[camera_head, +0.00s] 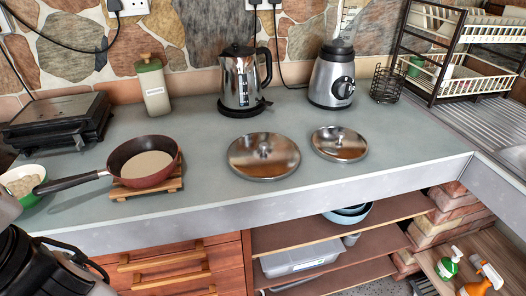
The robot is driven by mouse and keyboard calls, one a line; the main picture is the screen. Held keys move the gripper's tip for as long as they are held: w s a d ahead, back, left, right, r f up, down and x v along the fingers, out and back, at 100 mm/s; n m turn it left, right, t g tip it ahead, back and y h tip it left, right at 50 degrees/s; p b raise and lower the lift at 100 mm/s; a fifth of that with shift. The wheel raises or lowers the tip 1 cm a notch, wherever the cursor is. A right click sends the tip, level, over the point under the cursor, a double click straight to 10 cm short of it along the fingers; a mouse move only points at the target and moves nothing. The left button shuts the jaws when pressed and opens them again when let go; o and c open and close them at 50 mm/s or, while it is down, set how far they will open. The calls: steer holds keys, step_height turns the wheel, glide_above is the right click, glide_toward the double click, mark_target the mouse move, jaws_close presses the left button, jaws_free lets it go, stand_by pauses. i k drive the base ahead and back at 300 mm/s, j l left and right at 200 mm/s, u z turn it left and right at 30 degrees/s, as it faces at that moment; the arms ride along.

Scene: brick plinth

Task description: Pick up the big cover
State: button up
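Two round, shiny metal covers with knobs lie flat on the grey-green counter in the head view. The big cover (264,157) is the left one, near the middle of the counter. The smaller cover (339,144) lies just to its right, with a narrow gap between them. Nothing covers either one. Part of my arm shows at the lower left corner, well to the left of the big cover and apart from it. My gripper's fingertips do not show.
A red pan (145,164) stands on a wooden trivet (148,189) left of the covers. A metal kettle (240,80) and a blender (332,77) stand behind them. A green bowl (22,184) is at far left. The counter in front of the big cover is clear.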

mark_target(261, 157)
steer(key=i+l, duration=0.1)
steer(key=l, duration=0.3)
steer(key=i+l, duration=0.15)
steer(key=l, duration=0.3)
steer(key=i+l, duration=0.1)
steer(key=l, duration=0.3)
steer(key=i+l+u, duration=0.1)
steer(key=l, duration=0.3)
steer(key=l+u, duration=0.15)
steer(key=u, duration=1.05)
steer(key=i+l+u, duration=0.15)
steer(key=u, duration=0.15)
steer(key=i+l, duration=0.3)
